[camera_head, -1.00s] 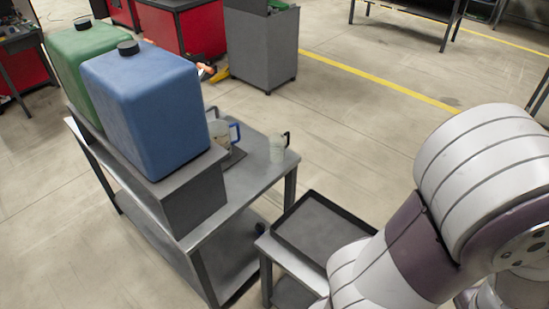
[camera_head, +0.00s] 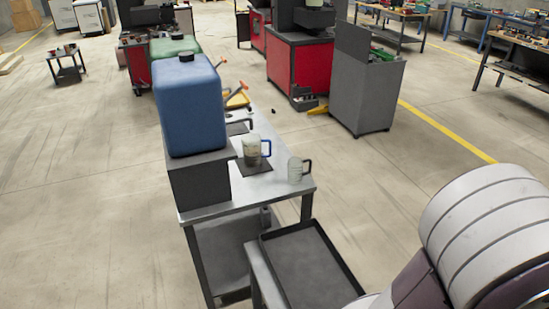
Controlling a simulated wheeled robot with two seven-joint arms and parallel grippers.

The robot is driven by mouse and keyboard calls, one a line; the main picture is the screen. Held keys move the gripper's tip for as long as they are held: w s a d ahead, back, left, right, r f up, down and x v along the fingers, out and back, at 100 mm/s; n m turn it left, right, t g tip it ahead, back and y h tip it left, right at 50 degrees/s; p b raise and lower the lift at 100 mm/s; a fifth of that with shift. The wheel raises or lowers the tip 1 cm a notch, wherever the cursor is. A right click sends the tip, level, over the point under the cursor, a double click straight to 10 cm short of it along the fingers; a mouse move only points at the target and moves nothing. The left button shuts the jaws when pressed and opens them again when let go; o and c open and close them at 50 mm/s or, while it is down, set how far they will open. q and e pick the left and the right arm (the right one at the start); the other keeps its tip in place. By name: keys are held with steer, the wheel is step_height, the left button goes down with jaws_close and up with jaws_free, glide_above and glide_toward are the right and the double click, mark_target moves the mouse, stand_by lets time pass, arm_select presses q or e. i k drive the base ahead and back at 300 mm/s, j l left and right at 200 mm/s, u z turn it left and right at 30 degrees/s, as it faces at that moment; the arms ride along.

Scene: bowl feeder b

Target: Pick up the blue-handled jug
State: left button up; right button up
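Neither gripper is in view. Only a white and dark purple link of my own arm shows at the lower right, well apart from the jugs.
A blue canister (camera_head: 190,108) stands on a dark box (camera_head: 199,180), with a green canister (camera_head: 175,47) behind it. A low table with a black tray (camera_head: 300,265) adjoins the front. A grey cabinet (camera_head: 364,85) and red cabinet (camera_head: 297,57) stand behind. Floor at the right is clear.

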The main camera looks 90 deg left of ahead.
mark_target(258, 150)
steer(key=i+j+u, duration=0.2)
steer(key=i+u, duration=0.95)
steer(key=i, duration=0.2)
steer(key=i+l+u, duration=0.25)
steer(key=i+u, duration=0.15)
steer(key=i+j+u, duration=0.2)
steer(key=i+u, duration=0.65)
steer(key=i, duration=0.15)
steer(key=i+l+u, duration=0.15)
steer(key=i+u, duration=0.25)
steer(key=i, duration=0.15)
steer(key=i+l+u, duration=0.3)
steer(key=i+u, duration=0.15)
steer(key=i+j+u, duration=0.35)
steer(key=i+u, duration=0.7)
steer(key=i+j, duration=0.05)
steer(key=i, duration=0.05)
